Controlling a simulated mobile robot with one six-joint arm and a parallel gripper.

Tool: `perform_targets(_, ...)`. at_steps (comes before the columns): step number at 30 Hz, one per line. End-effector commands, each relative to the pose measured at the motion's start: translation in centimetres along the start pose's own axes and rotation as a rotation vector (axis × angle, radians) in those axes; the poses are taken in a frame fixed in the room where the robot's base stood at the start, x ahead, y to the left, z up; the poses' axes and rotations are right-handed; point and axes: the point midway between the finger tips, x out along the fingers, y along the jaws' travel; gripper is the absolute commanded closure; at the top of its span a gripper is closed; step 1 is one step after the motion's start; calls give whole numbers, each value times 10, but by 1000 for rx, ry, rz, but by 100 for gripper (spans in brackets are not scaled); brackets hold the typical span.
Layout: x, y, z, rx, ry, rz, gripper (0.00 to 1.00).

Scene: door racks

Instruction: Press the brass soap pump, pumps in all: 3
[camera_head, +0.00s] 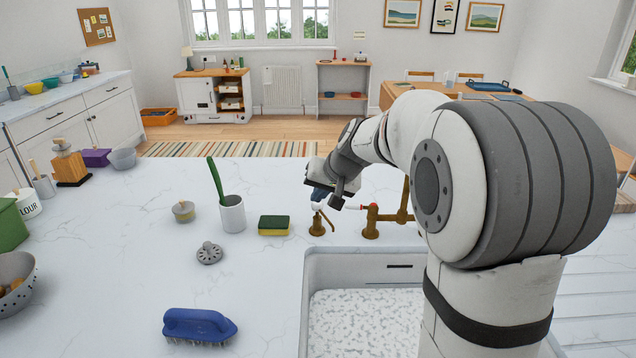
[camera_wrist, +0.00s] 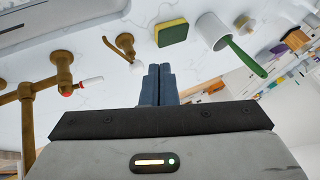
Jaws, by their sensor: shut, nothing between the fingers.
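The brass soap pump (camera_head: 317,228) stands on the white counter behind the sink's left corner, with a white piece at its top. It also shows in the wrist view (camera_wrist: 124,44), left of my fingers, its white tip close to them. My gripper (camera_head: 320,193) is shut and empty, its blue fingers just above the pump's top in the head view. In the wrist view the fingertips (camera_wrist: 159,68) are together. I cannot tell whether they touch the pump.
A brass tap (camera_head: 371,222) with a red-marked lever stands right of the pump. A green and yellow sponge (camera_head: 274,225) and a white cup (camera_head: 232,214) with a green-handled brush lie left. The sink (camera_head: 330,262) is in front. A blue brush (camera_head: 198,325) lies front left.

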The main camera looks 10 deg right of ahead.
Motion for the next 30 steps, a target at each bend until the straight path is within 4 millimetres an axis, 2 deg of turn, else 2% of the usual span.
perform_targets(1,-19,-2,25,-26,-23,18,100)
perform_targets(6,-66,6,107,-101,-106,99,100)
perform_targets(12,-106,30,199,-174,-186,208,100)
perform_targets(15,-118,43,233,-201,-214,255,100)
perform_targets(18,-125,53,257,-216,-231,289,100)
perform_targets(21,-129,59,270,-226,-241,309,100)
perform_targets(30,-130,62,275,-229,-247,318,100)
